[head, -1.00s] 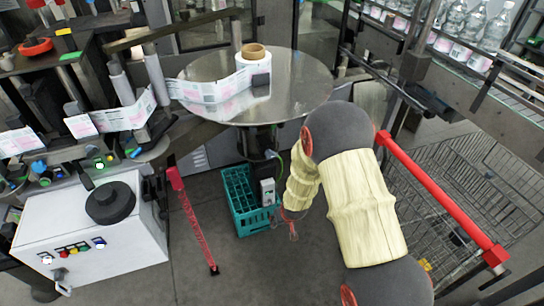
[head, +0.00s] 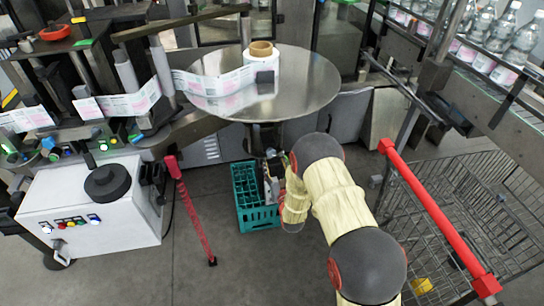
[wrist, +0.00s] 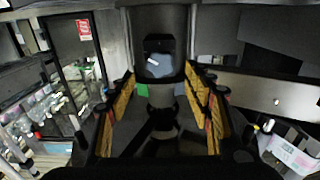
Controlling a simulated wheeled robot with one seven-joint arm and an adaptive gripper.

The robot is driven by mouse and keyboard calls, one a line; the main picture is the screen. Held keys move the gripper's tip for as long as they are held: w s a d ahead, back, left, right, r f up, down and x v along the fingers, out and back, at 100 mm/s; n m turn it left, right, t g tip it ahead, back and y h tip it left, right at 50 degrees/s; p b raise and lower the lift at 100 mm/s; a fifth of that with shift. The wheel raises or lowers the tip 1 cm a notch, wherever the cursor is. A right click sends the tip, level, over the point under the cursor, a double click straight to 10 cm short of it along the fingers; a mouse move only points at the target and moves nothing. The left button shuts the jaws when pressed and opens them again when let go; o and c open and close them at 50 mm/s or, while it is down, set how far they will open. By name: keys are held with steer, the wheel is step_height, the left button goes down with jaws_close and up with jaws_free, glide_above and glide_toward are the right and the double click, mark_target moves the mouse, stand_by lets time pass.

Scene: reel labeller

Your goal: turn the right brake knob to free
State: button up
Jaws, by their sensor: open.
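In the wrist view, a grey-blue round knob (wrist: 160,66) with a short white mark sits in a dark square housing on a grey column, straight ahead between my fingers. I cannot read any label by it, so I cannot tell which setting the mark points to. My gripper (wrist: 160,84) is open and empty, one yellow-padded finger on each side of the view. It looks short of the knob, not touching it. In the head view, the knob is not visible; my gripper (head: 269,184) is small and partly hidden by my wrist, under the round metal table (head: 310,90).
A teal crate (head: 243,205) stands on the floor beside my gripper. A red-handled cart (head: 435,215) is at the right. A red barrier strip (head: 195,222) and a white control box (head: 90,215) are at the left. A label roll (head: 261,62) stands on the table.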

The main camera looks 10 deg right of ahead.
mark_target(271, 154)
steer(key=w+b, duration=0.1)
steer(key=w, duration=0.5)
steer(key=shift+c, duration=1.2)
steer(key=c, duration=0.9)
